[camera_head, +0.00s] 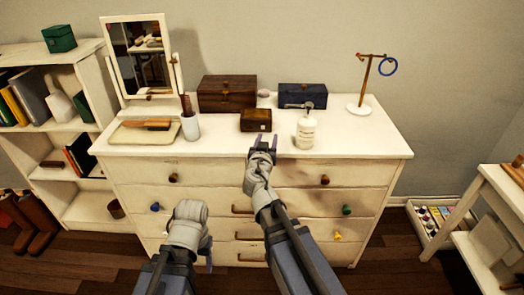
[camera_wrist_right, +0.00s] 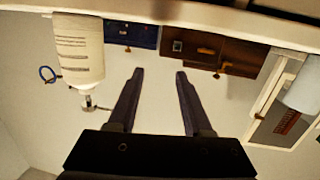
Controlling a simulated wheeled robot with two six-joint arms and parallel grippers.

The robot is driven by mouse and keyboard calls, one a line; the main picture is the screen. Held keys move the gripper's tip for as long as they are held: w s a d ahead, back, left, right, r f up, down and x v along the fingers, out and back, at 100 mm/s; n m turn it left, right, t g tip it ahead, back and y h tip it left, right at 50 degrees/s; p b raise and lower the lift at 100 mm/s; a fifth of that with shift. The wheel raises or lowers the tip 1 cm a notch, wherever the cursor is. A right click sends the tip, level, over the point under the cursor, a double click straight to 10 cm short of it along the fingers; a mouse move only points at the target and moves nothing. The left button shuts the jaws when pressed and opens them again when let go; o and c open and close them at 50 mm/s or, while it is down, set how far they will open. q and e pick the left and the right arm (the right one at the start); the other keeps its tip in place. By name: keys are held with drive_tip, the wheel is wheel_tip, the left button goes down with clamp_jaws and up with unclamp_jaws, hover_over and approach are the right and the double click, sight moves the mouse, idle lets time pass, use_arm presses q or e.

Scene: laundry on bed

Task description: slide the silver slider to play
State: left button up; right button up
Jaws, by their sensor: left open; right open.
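A small dark wooden box (camera_head: 256,120) stands near the front of the white dresser top. In the right wrist view, which is upside down, it shows as a brown box (camera_wrist_right: 184,38) with a small silver-grey piece (camera_wrist_right: 177,46) on its front, possibly the silver slider. My right gripper (camera_head: 263,143) is open and empty at the dresser's front edge, just in front of the small box. Its two fingers (camera_wrist_right: 160,72) are apart, with nothing between them. My left gripper (camera_head: 209,258) is low in front of the drawers, mostly hidden by its own wrist, and holds nothing visible.
A white pump bottle (camera_head: 305,132) stands close right of the small box. A larger wooden box (camera_head: 226,94) and a blue box (camera_head: 303,96) are behind. A white cup (camera_head: 190,126), tray (camera_head: 128,136) and mirror (camera_head: 141,55) are left; a ring stand (camera_head: 362,106) is right.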

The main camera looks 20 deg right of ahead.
sight(263, 127)
drive_tip(key=w+f+t+y+b, duration=0.1)
drive_tip(key=a+f+n+t+b, duration=0.1)
drive_tip(key=f+b, duration=0.1)
drive_tip(key=shift+w+y, duration=0.4)
use_arm(q)
wheel_tip(263, 127, down, 5)
drive_tip(key=shift+f, duration=0.1)
use_arm(e)
drive_tip(key=shift+w+r, duration=0.1)
drive_tip(key=shift+w, duration=0.05)
drive_tip(key=x, duration=0.7)
drive_tip(key=shift+w+d, duration=0.1)
drive_tip(key=shift+w, duration=0.2)
clamp_jaws()
